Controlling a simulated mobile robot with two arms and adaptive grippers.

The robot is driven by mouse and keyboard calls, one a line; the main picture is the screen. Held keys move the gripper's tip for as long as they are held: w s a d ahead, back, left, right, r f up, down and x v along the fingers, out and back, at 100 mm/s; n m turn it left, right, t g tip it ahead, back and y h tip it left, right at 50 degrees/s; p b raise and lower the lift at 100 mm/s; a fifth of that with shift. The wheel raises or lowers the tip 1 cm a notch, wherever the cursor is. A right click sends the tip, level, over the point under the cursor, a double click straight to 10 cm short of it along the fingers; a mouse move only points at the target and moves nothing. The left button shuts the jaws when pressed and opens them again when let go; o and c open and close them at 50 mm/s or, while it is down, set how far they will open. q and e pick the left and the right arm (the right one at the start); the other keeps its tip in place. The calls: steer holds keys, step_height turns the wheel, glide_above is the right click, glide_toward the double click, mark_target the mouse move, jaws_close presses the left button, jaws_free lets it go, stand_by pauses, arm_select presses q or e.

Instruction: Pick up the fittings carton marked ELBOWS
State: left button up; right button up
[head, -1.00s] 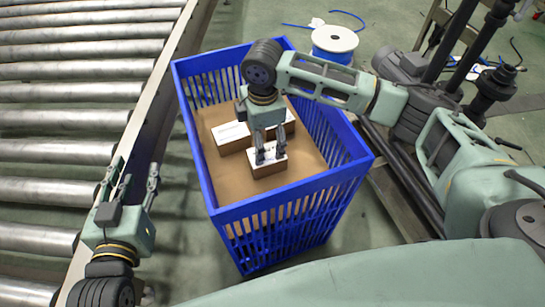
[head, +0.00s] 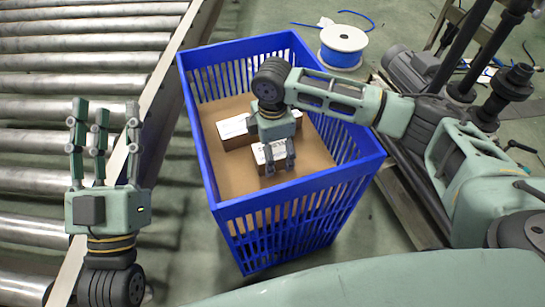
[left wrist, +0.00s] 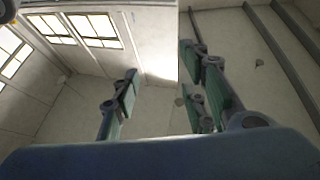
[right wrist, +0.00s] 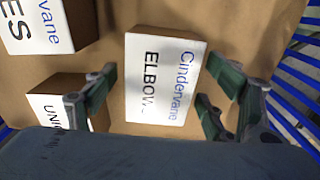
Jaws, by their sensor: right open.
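The carton marked ELBOWS (right wrist: 150,100), brown with a white label, lies label-up in the blue basket (head: 290,207). In the head view this carton (head: 262,156) is partly hidden by my right gripper (head: 277,172). My right gripper (right wrist: 160,84) is open, with its fingers on either side of the carton in the right wrist view; I cannot tell whether they touch it. My left gripper (head: 104,112) is open and empty, fingers upward, left of the basket. Its spread fingers also show in the left wrist view (left wrist: 160,85).
A carton with a label ending in ES (right wrist: 38,25) and one starting UNI (right wrist: 62,108) lie close by in the basket. The basket walls surround the right gripper. A roller conveyor (head: 90,65) runs on the left. A cable spool (head: 343,42) stands behind the basket.

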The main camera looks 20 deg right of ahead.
steer(key=shift+f, duration=0.9)
arm_select(q)
steer(key=s+r+t, duration=0.2)
steer(key=r, duration=0.1)
steer(key=shift+s+a+h, duration=0.1)
steer(key=shift+h, duration=0.2)
arm_select(e)
steer(key=shift+c, duration=0.6)
steer(key=c, duration=1.4)
steer(key=shift+r, duration=0.2)
